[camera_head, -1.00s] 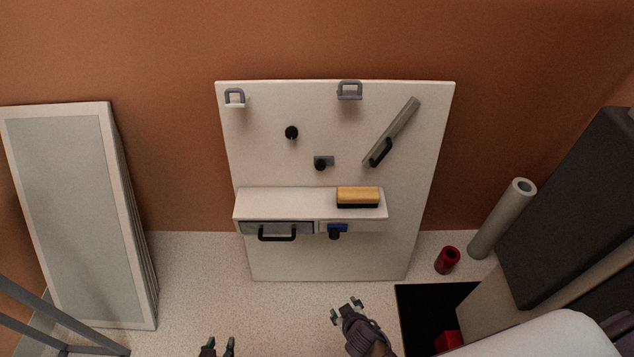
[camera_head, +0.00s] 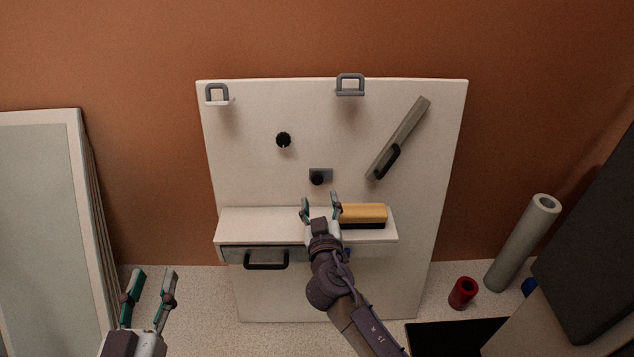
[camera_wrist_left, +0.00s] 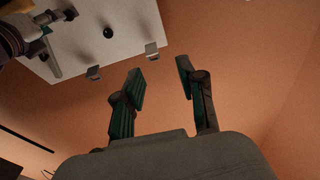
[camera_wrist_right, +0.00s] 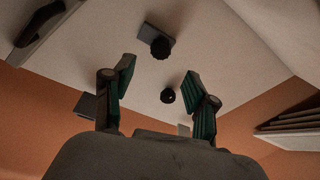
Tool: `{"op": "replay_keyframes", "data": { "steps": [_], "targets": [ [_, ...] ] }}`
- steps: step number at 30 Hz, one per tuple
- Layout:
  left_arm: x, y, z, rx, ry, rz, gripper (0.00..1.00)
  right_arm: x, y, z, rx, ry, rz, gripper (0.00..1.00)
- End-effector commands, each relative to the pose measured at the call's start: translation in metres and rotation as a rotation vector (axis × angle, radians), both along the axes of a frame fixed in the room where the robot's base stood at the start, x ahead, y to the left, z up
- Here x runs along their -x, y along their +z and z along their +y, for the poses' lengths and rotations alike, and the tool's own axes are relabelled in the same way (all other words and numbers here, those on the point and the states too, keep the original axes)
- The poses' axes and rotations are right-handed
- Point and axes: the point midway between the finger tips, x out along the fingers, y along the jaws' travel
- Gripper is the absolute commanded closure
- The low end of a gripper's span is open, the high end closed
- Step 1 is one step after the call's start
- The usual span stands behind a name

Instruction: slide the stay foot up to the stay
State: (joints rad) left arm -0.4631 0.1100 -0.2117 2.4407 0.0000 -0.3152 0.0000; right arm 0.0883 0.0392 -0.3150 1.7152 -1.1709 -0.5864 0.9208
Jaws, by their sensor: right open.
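The stay appears to be the slanted grey bar (camera_head: 408,130) with a black handle, on the right of the white panel. My right gripper (camera_head: 320,201) is open and empty just below the block in the picture. My left gripper (camera_head: 153,276) is open and empty at lower left, away from the panel.
A shelf (camera_head: 270,222) with a drawer and a yellow brush (camera_head: 363,214) lies below the block. Two grey hooks and a round black knob (camera_head: 283,140) are on the panel. A red cup (camera_head: 463,293) and grey tube (camera_head: 523,243) stand at right.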

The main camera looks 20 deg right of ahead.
Motion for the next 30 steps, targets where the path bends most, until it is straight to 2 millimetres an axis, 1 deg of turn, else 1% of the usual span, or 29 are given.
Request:
{"op": "replay_keyframes", "data": {
  "steps": [1,6,9,12,16,25,29,30],
  "targets": [
    [0.000,0.002,-0.001,0.005,-0.001,-0.018,0.60,-0.012,0.000,-0.003,0.004,0.000,-0.002,0.43],
    [0.001,0.015,-0.002,0.026,-0.006,-0.097,0.60,-0.046,-0.001,-0.011,0.003,0.000,-0.001,0.43],
    [0.002,0.023,-0.003,0.038,-0.009,-0.144,0.60,-0.061,-0.001,-0.014,0.002,-0.001,0.000,0.43],
    [0.004,0.031,-0.004,0.050,-0.011,-0.188,0.60,-0.072,-0.001,-0.016,0.001,0.000,0.000,0.43],
    [0.005,0.036,-0.004,0.058,-0.013,-0.217,0.60,-0.079,-0.001,-0.018,0.001,0.001,0.000,0.43],
    [0.005,0.038,-0.004,0.061,-0.013,-0.224,0.60,-0.081,-0.001,-0.018,0.001,0.001,0.001,0.43],
    [0.005,0.038,-0.004,0.060,-0.013,-0.224,0.60,-0.081,-0.001,-0.018,0.001,0.001,0.001,0.64],
    [0.005,0.038,-0.004,0.059,-0.013,-0.223,0.60,-0.081,-0.001,-0.018,0.001,0.001,0.001,0.71]
  ]
}}
